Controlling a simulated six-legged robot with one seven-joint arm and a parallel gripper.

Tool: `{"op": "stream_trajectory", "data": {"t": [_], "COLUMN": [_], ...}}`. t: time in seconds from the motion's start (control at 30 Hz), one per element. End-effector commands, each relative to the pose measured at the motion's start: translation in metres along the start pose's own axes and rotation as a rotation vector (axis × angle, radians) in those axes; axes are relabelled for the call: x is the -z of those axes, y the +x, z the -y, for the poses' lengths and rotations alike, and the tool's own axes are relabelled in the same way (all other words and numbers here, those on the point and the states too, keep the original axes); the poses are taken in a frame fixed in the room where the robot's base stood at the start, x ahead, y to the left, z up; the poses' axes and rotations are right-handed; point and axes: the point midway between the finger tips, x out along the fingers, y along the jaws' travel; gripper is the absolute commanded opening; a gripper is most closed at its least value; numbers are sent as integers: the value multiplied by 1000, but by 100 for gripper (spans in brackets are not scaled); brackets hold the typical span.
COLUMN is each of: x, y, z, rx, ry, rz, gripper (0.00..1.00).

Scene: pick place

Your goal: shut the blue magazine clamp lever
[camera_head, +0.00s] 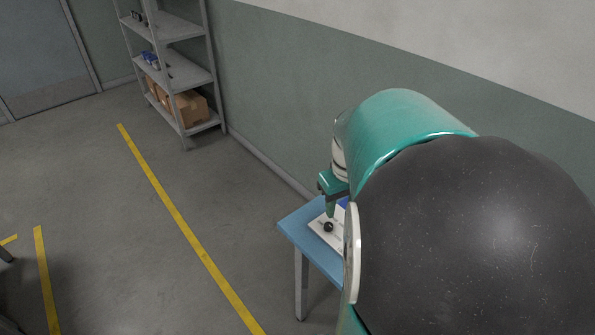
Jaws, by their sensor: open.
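A white plate (318,226) lies on a blue table (296,228), with a round black knob (328,227) on it. A small blue part (343,202) shows beside my arm and may belong to the magazine clamp. Most of it is hidden behind my arm, so the lever's shape and position cannot be told. My green gripper (330,207) points down just above the knob in the picture. It is open, with nothing seen between its fingers. Whether it touches the knob cannot be told.
My own arm fills the right side and hides much of the table. A grey shelf rack (175,75) with a cardboard box (190,108) stands by the wall at the upper left. The floor left of the table is clear, with yellow lines (180,215).

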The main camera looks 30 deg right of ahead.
Motion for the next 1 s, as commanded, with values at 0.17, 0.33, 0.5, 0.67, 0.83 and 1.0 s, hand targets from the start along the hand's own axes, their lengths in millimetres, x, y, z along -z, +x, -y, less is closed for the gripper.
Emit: {"op": "stream_trajectory", "data": {"t": [0.17,0.33,0.5,0.67,0.83,1.0], "x": [-18,-37,-45,-46,-47,-48], "y": [35,57,66,80,111,144], "z": [-67,-107,-121,-117,-110,-102], "rx": [99,174,202,205,207,207], "ry": [68,103,112,110,109,107], "rz": [51,54,50,51,52,52], "gripper": [41,41,41,41,41,41]}}
